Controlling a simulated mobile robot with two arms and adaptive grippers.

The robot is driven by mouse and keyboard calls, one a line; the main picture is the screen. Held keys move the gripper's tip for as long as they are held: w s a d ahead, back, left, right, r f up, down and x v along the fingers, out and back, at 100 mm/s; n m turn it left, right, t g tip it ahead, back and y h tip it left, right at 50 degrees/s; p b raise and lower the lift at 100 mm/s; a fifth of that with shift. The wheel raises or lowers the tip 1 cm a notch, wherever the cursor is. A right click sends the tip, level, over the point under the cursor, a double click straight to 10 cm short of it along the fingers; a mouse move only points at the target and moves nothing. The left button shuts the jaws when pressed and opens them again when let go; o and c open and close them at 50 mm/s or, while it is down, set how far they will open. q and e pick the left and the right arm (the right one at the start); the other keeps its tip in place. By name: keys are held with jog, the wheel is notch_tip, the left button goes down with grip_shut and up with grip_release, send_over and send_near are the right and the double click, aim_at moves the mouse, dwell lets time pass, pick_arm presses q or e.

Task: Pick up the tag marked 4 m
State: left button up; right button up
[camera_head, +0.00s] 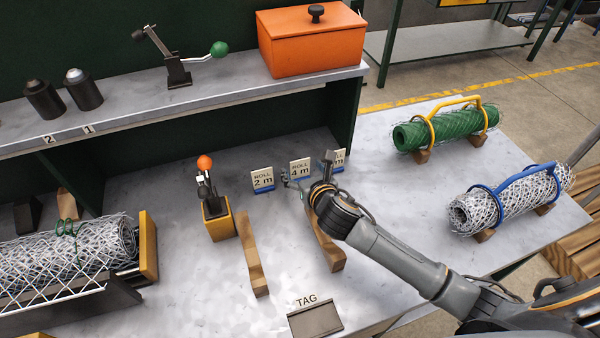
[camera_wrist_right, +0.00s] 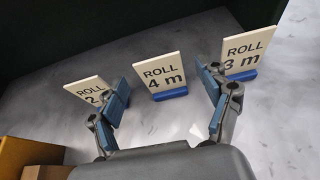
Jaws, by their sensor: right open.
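The tag marked 4 m (camera_head: 300,168) stands upright in a blue base on the bench, in the middle of a row of three tags. It also shows in the right wrist view (camera_wrist_right: 163,75), ahead of and between the fingers. My right gripper (camera_head: 305,178) is open and empty, just in front of the tags. In the right wrist view its two fingers (camera_wrist_right: 166,100) are spread, with no contact on the 4 m tag that I can see. The 2 m tag (camera_head: 262,179) stands to the left. The 3 m tag (camera_wrist_right: 246,50) stands to the right, partly hidden by my gripper in the head view. My left gripper is not in view.
A yellow block with an orange-knobbed lever (camera_head: 217,221) stands left of the tags. Wooden bars (camera_head: 252,254) lie in front. A dark TAG plate (camera_head: 315,319) is at the front edge. A shelf (camera_head: 200,102) overhangs behind. Green (camera_head: 450,130) and grey (camera_head: 500,210) mesh rolls lie at right.

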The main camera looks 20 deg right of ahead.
jog(key=shift+w+f, duration=0.25)
jog(key=shift+w, duration=0.45)
jog(key=c, duration=1)
jog(key=shift+c, duration=0.2)
